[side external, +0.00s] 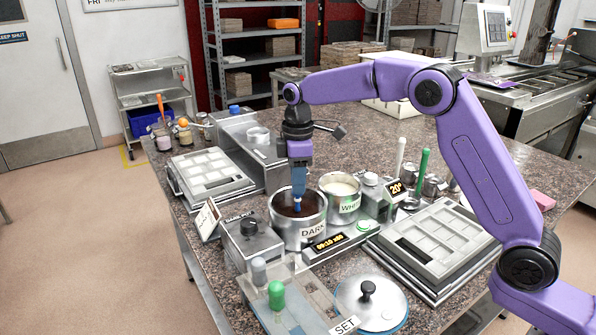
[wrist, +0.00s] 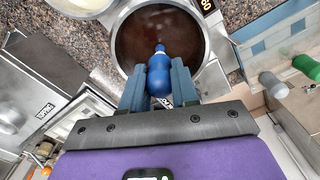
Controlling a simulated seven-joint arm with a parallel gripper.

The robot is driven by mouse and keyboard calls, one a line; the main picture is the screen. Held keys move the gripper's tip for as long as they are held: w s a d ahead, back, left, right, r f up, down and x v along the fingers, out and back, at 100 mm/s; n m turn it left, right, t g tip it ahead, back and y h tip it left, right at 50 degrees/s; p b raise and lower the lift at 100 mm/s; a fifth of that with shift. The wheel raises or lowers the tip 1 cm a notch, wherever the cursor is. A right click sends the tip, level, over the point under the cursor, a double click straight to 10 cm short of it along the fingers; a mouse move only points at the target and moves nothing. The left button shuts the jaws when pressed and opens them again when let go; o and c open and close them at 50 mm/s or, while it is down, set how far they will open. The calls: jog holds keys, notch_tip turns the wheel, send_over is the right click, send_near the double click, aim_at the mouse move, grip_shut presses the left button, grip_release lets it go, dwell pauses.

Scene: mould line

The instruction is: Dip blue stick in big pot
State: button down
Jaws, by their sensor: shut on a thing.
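The big pot (side external: 299,232) is a steel pot labelled DARK, holding dark brown liquid. It stands in the middle of the worktop and shows at the top of the wrist view (wrist: 120,42). My gripper (side external: 299,183) points down over its opening, with its fingers (wrist: 160,88) shut on the blue stick. The blue stick (side external: 297,206) hangs roughly upright below the fingers, inside the pot's outline. In the wrist view the blue stick (wrist: 160,76) has a rounded body, a pale band and a narrower blue end over the liquid. I cannot tell whether that end touches the liquid.
A smaller pot of white liquid (side external: 342,205) stands right behind the big pot. A lid (side external: 371,306) lies in front. A SET tray (side external: 305,311) holds a green and a grey stick. Green (side external: 424,165) and white (side external: 400,153) sticks stand upright at right. Moulds flank both sides.

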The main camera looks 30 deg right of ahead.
jog(key=shift+f, duration=1.3)
dwell(0.5)
jog(key=shift+r, duration=3.75)
jog(key=shift+r, duration=0.1)
jog(key=shift+r, duration=1.9)
